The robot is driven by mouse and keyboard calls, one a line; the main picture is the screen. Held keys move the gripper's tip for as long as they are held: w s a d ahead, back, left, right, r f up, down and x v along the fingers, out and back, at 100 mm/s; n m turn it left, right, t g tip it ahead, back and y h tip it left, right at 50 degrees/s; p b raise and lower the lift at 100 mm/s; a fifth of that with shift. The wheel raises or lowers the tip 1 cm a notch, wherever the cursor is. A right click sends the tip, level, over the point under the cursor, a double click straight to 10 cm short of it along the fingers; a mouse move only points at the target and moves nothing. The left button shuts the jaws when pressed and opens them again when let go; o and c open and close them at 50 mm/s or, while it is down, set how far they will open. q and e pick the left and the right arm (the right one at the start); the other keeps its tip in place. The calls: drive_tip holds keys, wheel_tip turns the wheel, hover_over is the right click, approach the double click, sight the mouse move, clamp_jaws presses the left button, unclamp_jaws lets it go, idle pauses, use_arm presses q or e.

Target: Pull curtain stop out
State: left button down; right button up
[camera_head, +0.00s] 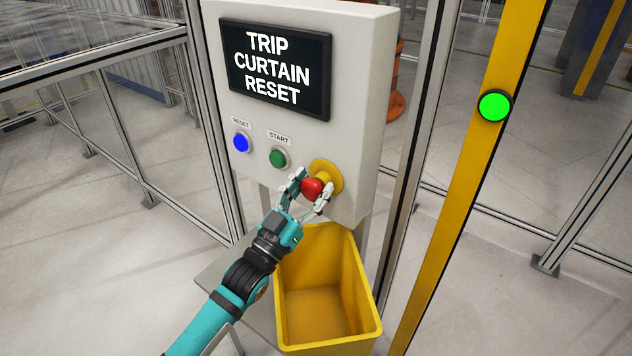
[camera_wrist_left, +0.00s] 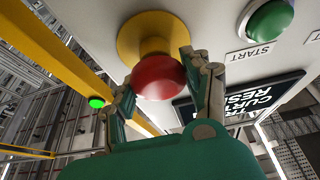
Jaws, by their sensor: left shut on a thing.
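The curtain stop is a red mushroom button (camera_head: 312,188) on a yellow round base (camera_head: 328,174), low on the right of the grey control box (camera_head: 357,100). My left gripper (camera_head: 308,192) is at the button, with one finger on each side of the red head. The left wrist view shows the red head (camera_wrist_left: 158,77) between the fingers (camera_wrist_left: 165,88), with the yellow base (camera_wrist_left: 150,38) behind it. The gripper is shut on the red head. How far the button stands out is hard to tell. My right gripper is not in view.
A blue reset button (camera_head: 241,142) and a green start button (camera_head: 279,158) sit left of the stop. The screen (camera_head: 275,68) reads "TRIP CURTAIN RESET". An open yellow bin (camera_head: 363,300) stands below. A yellow post (camera_head: 470,160) with a lit green light (camera_head: 494,106) stands to the right.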

use_arm(q)
drive_tip(key=c, duration=0.9)
unclamp_jaws()
drive_tip(key=shift+f, duration=0.1)
drive_tip(key=shift+o, duration=1.4)
drive_tip(key=shift+s+a, duration=0.15)
drive_tip(key=shift+s, duration=0.05)
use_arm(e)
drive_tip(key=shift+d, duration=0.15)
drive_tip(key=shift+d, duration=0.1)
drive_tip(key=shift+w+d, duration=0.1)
use_arm(q)
drive_tip(key=shift+s+a+f, duration=0.2)
drive_tip(key=shift+s, duration=0.05)
drive_tip(key=v, duration=1.1)
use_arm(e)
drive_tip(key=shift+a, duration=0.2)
use_arm(q)
drive_tip(key=shift+s, duration=0.1)
